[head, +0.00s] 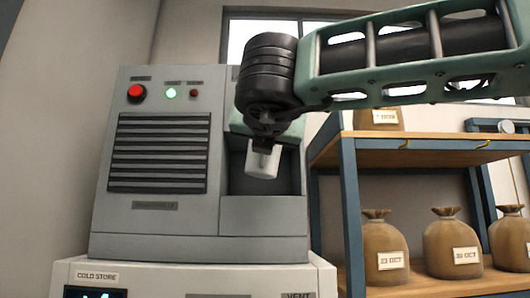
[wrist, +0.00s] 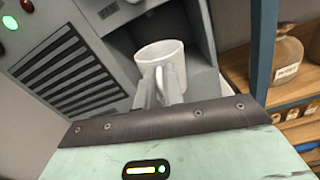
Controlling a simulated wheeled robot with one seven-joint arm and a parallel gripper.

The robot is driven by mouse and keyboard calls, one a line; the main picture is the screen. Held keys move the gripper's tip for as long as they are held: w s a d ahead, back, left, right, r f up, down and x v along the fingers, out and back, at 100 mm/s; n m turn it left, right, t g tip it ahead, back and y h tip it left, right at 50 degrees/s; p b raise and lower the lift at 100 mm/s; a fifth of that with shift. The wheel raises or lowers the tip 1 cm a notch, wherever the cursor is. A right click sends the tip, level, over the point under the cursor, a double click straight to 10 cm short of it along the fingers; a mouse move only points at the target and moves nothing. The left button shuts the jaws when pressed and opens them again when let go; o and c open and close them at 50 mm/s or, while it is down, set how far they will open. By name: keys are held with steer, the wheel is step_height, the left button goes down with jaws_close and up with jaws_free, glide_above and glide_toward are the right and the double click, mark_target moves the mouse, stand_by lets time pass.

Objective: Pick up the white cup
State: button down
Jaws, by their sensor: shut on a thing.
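The white cup (head: 262,163) is in front of the recess of the grey machine in the head view, tilted a little. In the wrist view the white cup (wrist: 152,54) shows its open rim and its handle faces me. My gripper (head: 263,147) reaches down to the cup from above in the head view. In the wrist view its two fingers (wrist: 160,84) are shut on the cup's handle. I cannot tell whether the cup's base touches the recess floor.
The grey machine (head: 160,210) has a red button, a green light and a vent grille. It stands on a white cold store unit (head: 190,275). To the right is a blue-framed wooden shelf (head: 345,205) with several tied brown sacks (head: 385,247).

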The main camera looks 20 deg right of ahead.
steer(key=shift+b+v, duration=0.85)
steer(key=shift+v, duration=1.6)
steer(key=shift+s, duration=0.1)
